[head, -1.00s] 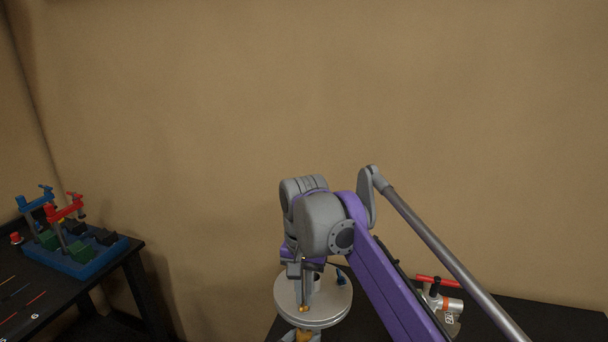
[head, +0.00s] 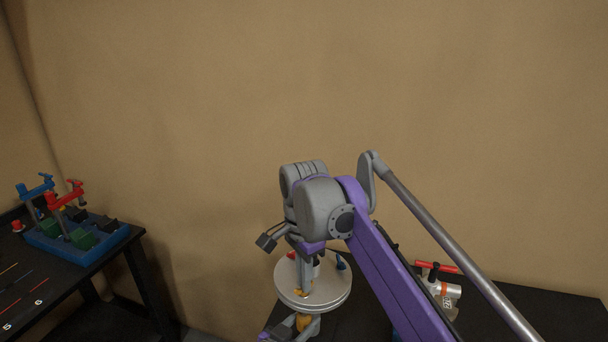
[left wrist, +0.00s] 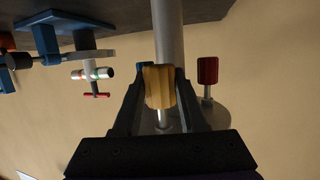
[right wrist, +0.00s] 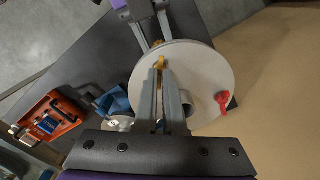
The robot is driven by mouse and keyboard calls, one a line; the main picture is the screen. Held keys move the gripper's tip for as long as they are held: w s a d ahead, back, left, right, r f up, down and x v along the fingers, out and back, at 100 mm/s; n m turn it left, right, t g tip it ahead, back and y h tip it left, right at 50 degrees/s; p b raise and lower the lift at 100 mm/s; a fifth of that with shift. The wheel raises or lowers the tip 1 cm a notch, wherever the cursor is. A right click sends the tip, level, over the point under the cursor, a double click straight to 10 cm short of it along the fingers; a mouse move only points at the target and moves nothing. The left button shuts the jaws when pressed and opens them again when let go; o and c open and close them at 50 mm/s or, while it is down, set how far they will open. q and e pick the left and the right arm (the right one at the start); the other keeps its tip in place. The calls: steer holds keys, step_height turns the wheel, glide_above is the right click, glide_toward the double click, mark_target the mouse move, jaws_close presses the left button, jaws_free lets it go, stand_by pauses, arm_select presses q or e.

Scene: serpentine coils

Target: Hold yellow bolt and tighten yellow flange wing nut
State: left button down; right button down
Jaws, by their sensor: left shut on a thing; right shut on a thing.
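My left gripper (head: 299,326) is below the flange, shut on the yellow bolt (head: 303,321). In the left wrist view the fluted bolt head (left wrist: 158,88) sits between the fingers, its shank pointing to the flange (left wrist: 216,108). My right fingers partly cover the wing nut.
A red wing nut (right wrist: 235,118) and a blue wing nut (head: 341,263) sit on the flange. A red bolt (left wrist: 207,70) hangs beside my left gripper. A red-handled valve (head: 438,282) is on the table at right. A side table (head: 60,290) holds clamps.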

steer(key=shift+r, duration=0.1)
steer(key=m, duration=0.4)
steer(key=shift+m, duration=0.4)
steer(key=m, duration=0.4)
steer(key=shift+m, duration=0.3)
steer(key=c, duration=1)
jaws_free()
steer(key=shift+c, duration=0.2)
